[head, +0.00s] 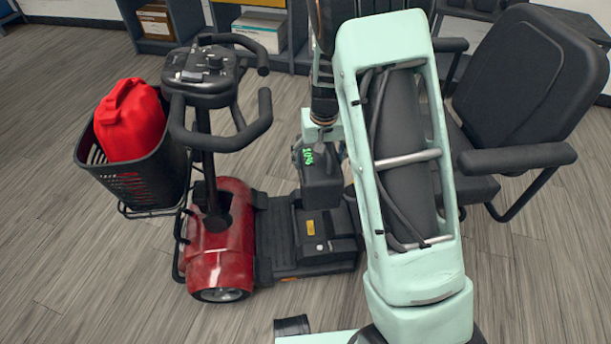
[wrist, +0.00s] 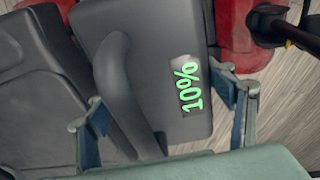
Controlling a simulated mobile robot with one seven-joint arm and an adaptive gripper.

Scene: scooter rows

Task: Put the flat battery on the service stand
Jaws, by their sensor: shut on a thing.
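The flat battery (head: 321,186) is a dark grey box with a handle and a green "10%" mark. In the wrist view the battery (wrist: 150,75) fills the middle, its mark facing the camera. My gripper (head: 322,140) is shut on it, partly hidden behind my arm in the head view. In the wrist view my gripper (wrist: 168,115) has one finger on either side of the battery. The battery is over the rear of the red scooter's deck; I cannot tell whether it touches the box below. I cannot make out a service stand in either view.
The red scooter (head: 220,240) stands left of my arm, with a black box (head: 325,238) on its deck. Its front basket (head: 140,185) holds a red can (head: 130,120). A black seat (head: 530,75) with armrests is at right. Shelves (head: 215,20) line the back. Floor at left is clear.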

